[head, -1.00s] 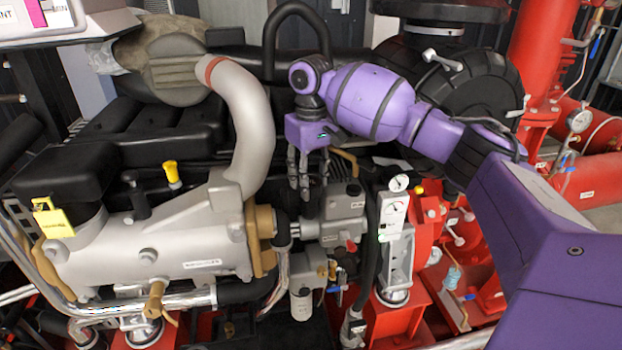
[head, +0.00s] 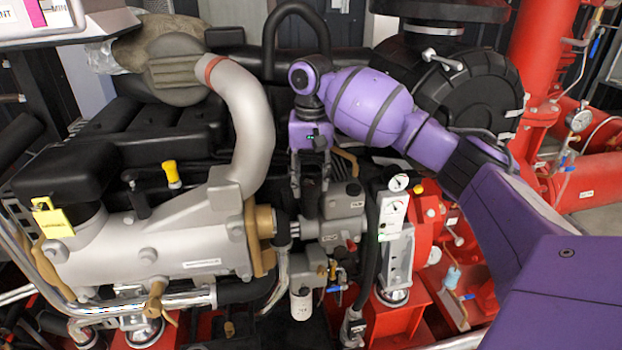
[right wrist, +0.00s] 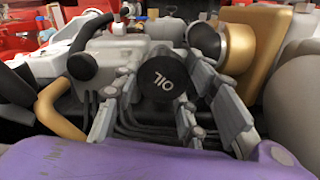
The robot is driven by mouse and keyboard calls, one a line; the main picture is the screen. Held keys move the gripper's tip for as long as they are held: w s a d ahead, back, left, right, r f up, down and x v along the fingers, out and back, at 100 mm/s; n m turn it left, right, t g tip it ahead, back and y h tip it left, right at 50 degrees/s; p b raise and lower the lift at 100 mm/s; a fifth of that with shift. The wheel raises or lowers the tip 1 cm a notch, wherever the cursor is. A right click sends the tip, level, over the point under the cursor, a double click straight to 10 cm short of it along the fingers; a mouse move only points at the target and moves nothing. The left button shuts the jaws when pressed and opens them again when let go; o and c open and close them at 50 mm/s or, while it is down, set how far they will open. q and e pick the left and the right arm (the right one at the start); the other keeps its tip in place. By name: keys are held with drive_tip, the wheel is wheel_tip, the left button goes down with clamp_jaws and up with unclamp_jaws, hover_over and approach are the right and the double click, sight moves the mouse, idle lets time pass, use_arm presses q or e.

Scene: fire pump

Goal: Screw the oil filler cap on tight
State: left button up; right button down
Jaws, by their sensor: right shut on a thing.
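The oil filler cap (right wrist: 163,78) is a round black cap with "OIL" in white on its face. In the right wrist view it sits between the fingers of my right gripper (right wrist: 150,100), which is shut on it. In the head view the right gripper (head: 311,188) points down beside the grey pump body, right of the big grey pipe. The cap is hidden there by the fingers. Whether it is fully seated cannot be seen. My left gripper is not in view.
The curved grey pipe (head: 246,125) stands close left of the gripper. A grey block (head: 343,205) and a gauge panel (head: 393,215) are to its right. A yellow-topped handle (head: 172,174) rises from the engine at left. Black hoses and red pipework crowd the area.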

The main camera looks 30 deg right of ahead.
drive_tip(key=shift+w+r, duration=0.1)
drive_tip(key=shift+r, duration=0.15)
drive_tip(key=m, duration=0.3)
drive_tip(key=c, duration=1.2)
unclamp_jaws()
drive_tip(key=o, duration=0.4)
drive_tip(key=shift+f, duration=0.2)
drive_tip(key=shift+c, duration=0.2)
drive_tip(key=shift+a, duration=0.1)
drive_tip(key=shift+r, duration=0.1)
drive_tip(key=shift+r, duration=3.65)
